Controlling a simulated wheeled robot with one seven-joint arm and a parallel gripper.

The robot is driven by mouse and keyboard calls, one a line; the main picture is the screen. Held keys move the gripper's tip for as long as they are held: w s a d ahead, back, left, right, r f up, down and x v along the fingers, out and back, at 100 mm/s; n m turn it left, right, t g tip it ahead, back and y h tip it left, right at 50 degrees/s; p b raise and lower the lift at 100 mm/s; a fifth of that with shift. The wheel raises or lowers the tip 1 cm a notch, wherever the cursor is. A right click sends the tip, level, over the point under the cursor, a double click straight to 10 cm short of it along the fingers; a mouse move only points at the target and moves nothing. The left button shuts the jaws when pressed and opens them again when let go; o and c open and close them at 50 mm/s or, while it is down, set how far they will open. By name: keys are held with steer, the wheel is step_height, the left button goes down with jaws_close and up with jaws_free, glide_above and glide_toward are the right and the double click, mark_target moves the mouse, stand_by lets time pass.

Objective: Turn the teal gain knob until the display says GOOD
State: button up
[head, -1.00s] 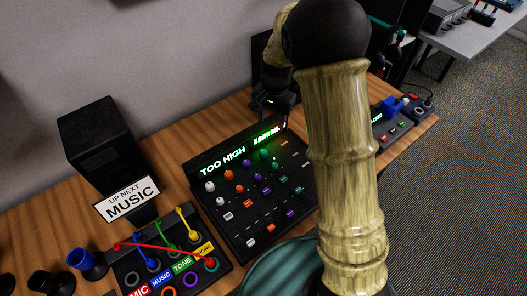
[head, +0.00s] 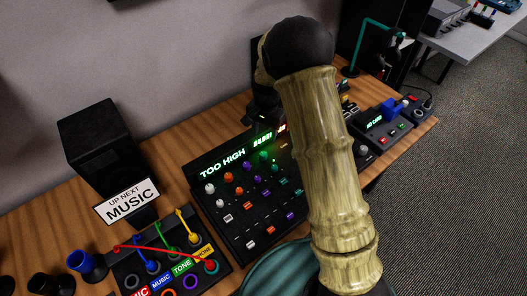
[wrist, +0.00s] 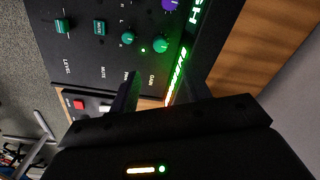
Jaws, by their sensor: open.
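The black mixer panel (head: 235,220) stands on the desk, and its display (head: 222,163) reads "TOO HIGH". The teal gain knob (head: 263,156) is at the right end of its top knob row. In the wrist view the teal gain knob (wrist: 160,44) sits above the "GAIN" label, beside the lit level meter (wrist: 178,67). My gripper (wrist: 163,80) is open, with nothing between its fingers; the knob appears just beyond the fingertips. I cannot tell the remaining gap. In the head view my arm hides most of the gripper.
A patch box (head: 180,258) with coloured cables is left of the mixer. A black speaker (head: 105,150) with a "MUSIC" sign (head: 128,202) stands behind it. A small device with a blue lever (head: 391,110) is at the right. Purple and other knobs sit close to the teal one.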

mark_target(263, 154)
steer(key=f, duration=0.5)
steer(key=f+p, duration=0.1)
steer(key=f, duration=0.5)
steer(key=shift+w+a+f, duration=0.15)
steer(key=shift+a+f, duration=0.05)
steer(key=shift+f, duration=0.1)
steer(key=c, duration=1)
